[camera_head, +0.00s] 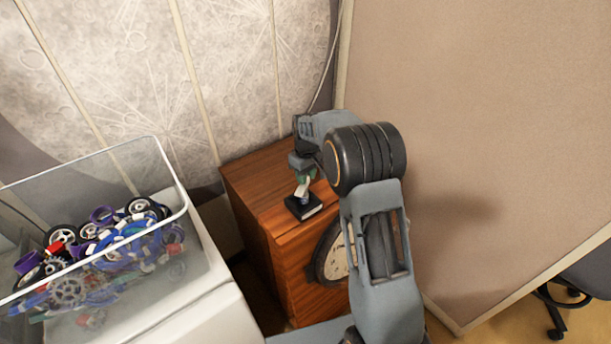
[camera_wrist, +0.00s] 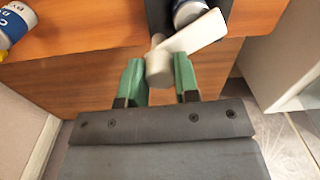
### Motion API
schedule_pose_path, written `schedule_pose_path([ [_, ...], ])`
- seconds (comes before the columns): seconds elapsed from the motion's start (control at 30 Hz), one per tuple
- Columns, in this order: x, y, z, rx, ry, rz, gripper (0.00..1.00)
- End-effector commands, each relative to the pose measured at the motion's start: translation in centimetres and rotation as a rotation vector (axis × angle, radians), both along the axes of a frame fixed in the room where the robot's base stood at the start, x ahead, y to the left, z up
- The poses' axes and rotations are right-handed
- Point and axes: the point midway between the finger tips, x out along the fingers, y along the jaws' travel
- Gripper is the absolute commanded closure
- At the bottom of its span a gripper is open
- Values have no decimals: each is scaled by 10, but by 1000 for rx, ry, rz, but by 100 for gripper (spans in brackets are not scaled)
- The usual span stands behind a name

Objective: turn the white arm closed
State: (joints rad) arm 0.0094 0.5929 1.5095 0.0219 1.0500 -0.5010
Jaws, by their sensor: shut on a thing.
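The white arm (camera_wrist: 193,34) is a flat lever with a pale round knob (camera_wrist: 158,66) at its end, in the wrist view. It reaches out from a dark base with a metal cylinder (camera_wrist: 190,12), partly cut off at the top. In the head view the small black base (camera_head: 304,206) sits on top of the wooden cabinet, with the white arm (camera_head: 302,188) above it. My gripper (camera_wrist: 159,78) has its green fingers on both sides of the knob, shut on it. In the head view my gripper (camera_head: 303,176) is right over the base, partly hidden by my wrist.
The wooden cabinet (camera_head: 254,187) has a round clock-like dial on its front. A clear bin (camera_head: 160,160) of wheels and gears stands on a white surface at left. A tan partition (camera_head: 470,120) stands close at right. A labelled can (camera_wrist: 12,27) is at the wrist view's upper left.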

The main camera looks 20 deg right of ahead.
Motion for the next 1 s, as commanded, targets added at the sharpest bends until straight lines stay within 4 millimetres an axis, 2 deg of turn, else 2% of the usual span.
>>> schedule_pose_path([
  [0.4,1,0,1,1,-3,190,94],
  [1.0,1,0,1,0,-3,225,94],
])
